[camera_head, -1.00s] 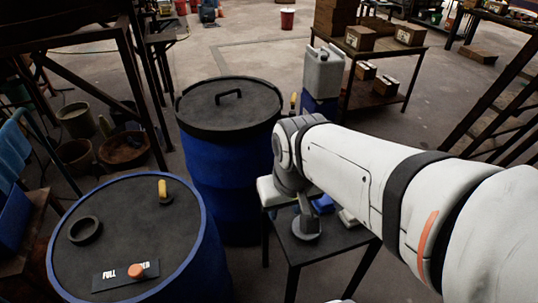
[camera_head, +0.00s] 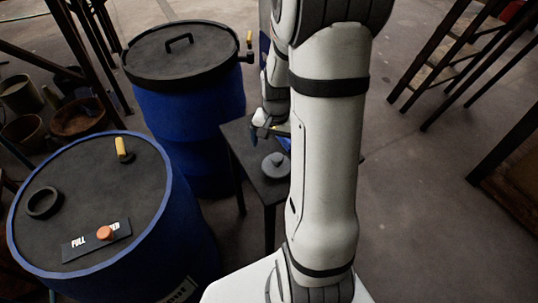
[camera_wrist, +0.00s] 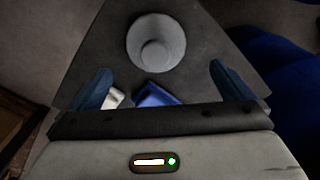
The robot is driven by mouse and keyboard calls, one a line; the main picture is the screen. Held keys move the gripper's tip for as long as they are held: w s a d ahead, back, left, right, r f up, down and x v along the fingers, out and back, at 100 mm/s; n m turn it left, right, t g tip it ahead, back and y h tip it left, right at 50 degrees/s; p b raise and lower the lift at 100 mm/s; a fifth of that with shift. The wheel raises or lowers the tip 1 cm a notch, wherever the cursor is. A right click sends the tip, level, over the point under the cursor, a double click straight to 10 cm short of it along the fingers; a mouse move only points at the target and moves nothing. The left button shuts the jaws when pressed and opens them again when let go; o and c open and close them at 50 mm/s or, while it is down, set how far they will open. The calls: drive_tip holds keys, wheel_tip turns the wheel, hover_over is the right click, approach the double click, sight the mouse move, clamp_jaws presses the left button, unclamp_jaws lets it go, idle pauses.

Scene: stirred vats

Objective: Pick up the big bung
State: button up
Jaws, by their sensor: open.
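The big bung, a grey round piece with a wide disc and a narrower knob (camera_head: 276,166), sits on a small dark table (camera_head: 237,143) right of the drums. In the wrist view the big bung (camera_wrist: 156,42) is at upper centre, beyond the fingertips. My gripper (camera_wrist: 161,82) is open, its two blue fingers apart at left and right with nothing between them touching the bung. In the head view my arm partly hides the table and most of the gripper.
A blue item (camera_wrist: 155,95) and a white item (camera_wrist: 114,98) lie on the table near the fingers. A blue drum with an orange knob (camera_head: 104,233) and a black ring (camera_head: 43,203) stands front left. A lidded blue drum (camera_head: 180,52) stands behind it. Open floor lies right.

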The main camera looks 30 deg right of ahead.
sight(277, 157)
drive_tip(key=f, duration=0.8)
drive_tip(key=shift+s+d+f, duration=0.2)
drive_tip(key=shift+d+f, duration=0.05)
drive_tip(key=shift+c, duration=0.6)
drive_tip(key=c, duration=0.7)
